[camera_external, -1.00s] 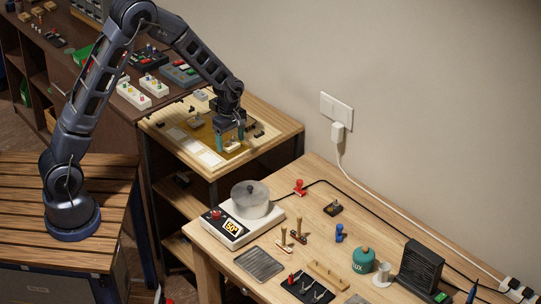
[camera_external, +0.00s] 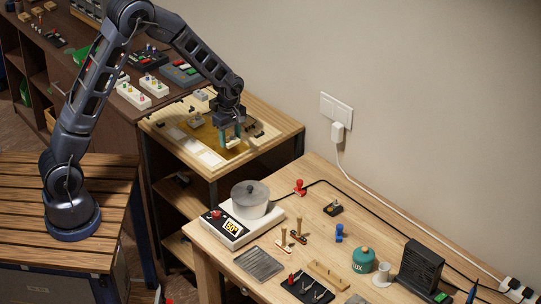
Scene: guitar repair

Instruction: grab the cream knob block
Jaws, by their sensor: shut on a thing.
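My gripper (camera_external: 230,137) is low over the small wooden side table, its teal fingers pointing down. It is shut on the cream knob block (camera_external: 233,144), a small pale piece that shows at the fingertips. The fingers hide much of the block. I cannot tell whether it still touches the amber mat (camera_external: 181,125) on the tabletop.
Pale flat pieces (camera_external: 195,148) lie on the mat left of my gripper, and dark small parts (camera_external: 254,128) lie to its right. A grey pot (camera_external: 250,199) on a white heater stands on the front workbench. White knob boxes (camera_external: 133,95) sit behind on the dark bench.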

